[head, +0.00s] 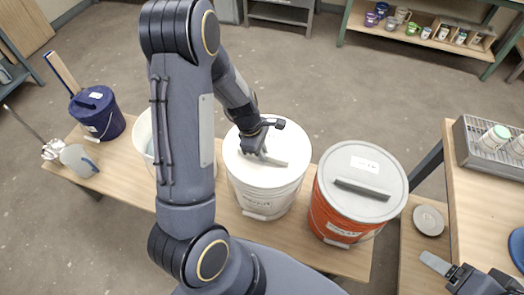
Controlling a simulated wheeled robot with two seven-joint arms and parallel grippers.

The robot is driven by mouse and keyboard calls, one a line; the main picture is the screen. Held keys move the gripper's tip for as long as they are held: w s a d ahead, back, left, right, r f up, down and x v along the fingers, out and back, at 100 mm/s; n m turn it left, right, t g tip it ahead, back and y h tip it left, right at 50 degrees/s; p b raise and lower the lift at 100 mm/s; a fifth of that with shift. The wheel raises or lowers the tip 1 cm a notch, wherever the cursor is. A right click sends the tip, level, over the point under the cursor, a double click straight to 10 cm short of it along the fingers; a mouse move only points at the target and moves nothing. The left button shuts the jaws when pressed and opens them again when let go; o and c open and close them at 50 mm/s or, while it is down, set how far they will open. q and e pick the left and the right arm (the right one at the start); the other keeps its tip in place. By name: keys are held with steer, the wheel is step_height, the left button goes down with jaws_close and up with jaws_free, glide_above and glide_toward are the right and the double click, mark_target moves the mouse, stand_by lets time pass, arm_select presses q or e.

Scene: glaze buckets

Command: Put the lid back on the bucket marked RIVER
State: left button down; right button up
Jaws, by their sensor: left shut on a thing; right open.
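An orange bucket (333,215) with a grey lid (368,173) and a dark blue lidded bucket (102,124) stand at either side. My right gripper (445,268) is open at the lower right, partly out of view.
The buckets stand on a wooden bench (125,184). A round grey disc (429,220) lies at the right. A side table (490,200) holds a metal tray (474,160) with jars. Shelves with pots (390,24) are behind.

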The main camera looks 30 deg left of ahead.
arm_select(q)
steer(key=shift+f, duration=0.15)
stand_by(0.4)
steer(key=c, duration=0.9)
jaws_free()
steer(key=shift+r+p, duration=3.3)
steer(key=shift+r, duration=0.3)
steer(key=shift+f, duration=0.1)
jaws_close()
